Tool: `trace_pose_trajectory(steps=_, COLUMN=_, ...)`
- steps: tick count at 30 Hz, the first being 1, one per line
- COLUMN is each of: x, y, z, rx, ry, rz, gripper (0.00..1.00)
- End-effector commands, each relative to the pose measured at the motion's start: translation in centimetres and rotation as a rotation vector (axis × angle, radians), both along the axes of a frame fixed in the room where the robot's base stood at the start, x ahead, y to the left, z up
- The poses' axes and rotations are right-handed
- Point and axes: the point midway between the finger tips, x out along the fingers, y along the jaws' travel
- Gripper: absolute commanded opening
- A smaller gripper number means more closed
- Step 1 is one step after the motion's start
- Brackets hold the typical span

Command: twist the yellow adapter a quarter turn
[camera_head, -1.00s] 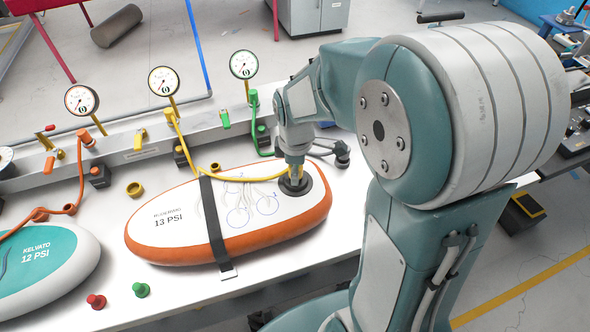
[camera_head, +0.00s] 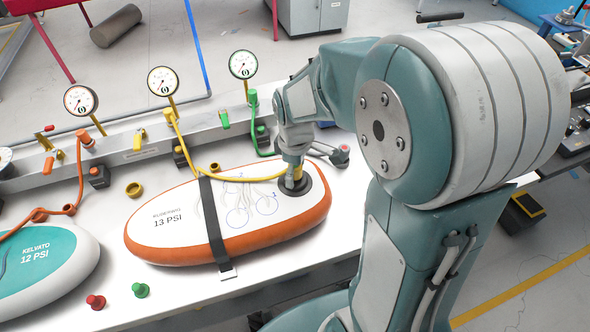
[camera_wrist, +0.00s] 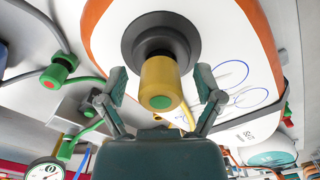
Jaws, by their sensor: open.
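The yellow adapter (camera_wrist: 157,80) is a short cylinder with a green spot on its near end, standing in a dark round valve (camera_wrist: 128,40) on the board. My gripper (camera_wrist: 161,85) is open, with one finger on each side of the adapter and visible gaps between. In the head view my gripper (camera_head: 293,168) is above the valve and hides most of the adapter.
A yellow hose (camera_head: 207,168) crosses the board from a gauge post. A black strap (camera_head: 213,225) wraps the board. A teal-and-white board (camera_head: 45,265) lies left. Red (camera_head: 95,301) and green (camera_head: 141,290) plugs and a yellow ring (camera_head: 134,189) lie on the bench.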

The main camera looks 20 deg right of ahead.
Motion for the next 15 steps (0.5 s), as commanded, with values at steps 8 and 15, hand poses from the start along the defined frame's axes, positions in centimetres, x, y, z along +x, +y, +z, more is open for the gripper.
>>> trace_pose_trajectory(steps=8, x=0.2, y=0.0, z=4.0, rx=0.000, ry=-0.006, rz=0.000, gripper=0.85)
trace_pose_trajectory(steps=15, x=0.2, y=0.1, z=9.0, rx=0.000, ry=-0.005, rz=0.000, gripper=0.85)
